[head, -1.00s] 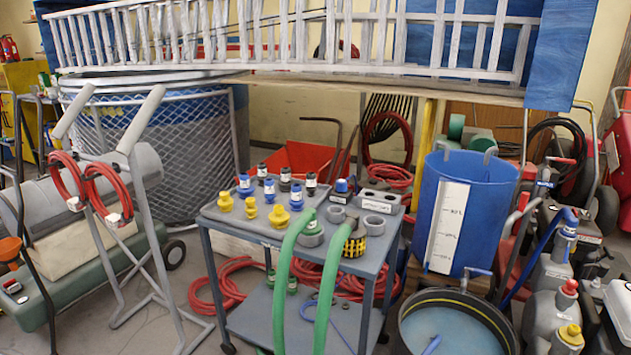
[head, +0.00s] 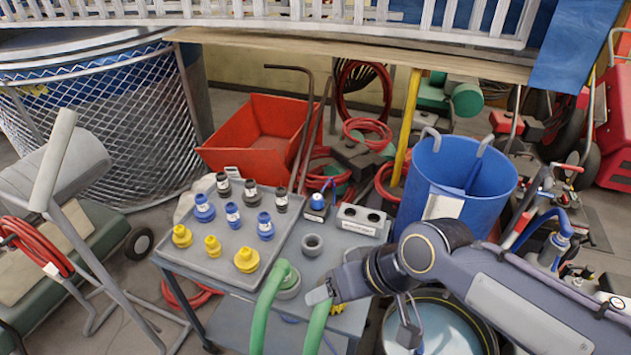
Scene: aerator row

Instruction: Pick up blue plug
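Blue plugs stand on the grey tray (head: 217,262) on the cart: one at the left (head: 204,209), a slimmer one in the middle (head: 232,215) and one at the right (head: 265,227). Another blue-topped piece (head: 318,203) stands in a dark holder right of the tray. Which one the task means, I cannot tell. My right gripper (head: 320,295) reaches in from the right over the cart's front right, by the green hoses (head: 267,308), apart from the blue plugs. Its fingers are too small and overlapped to tell their opening. My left gripper is not in view.
Yellow plugs (head: 246,260) stand in front of the blue ones and black plugs (head: 251,194) behind. A blue barrel (head: 455,185) stands right of the cart.

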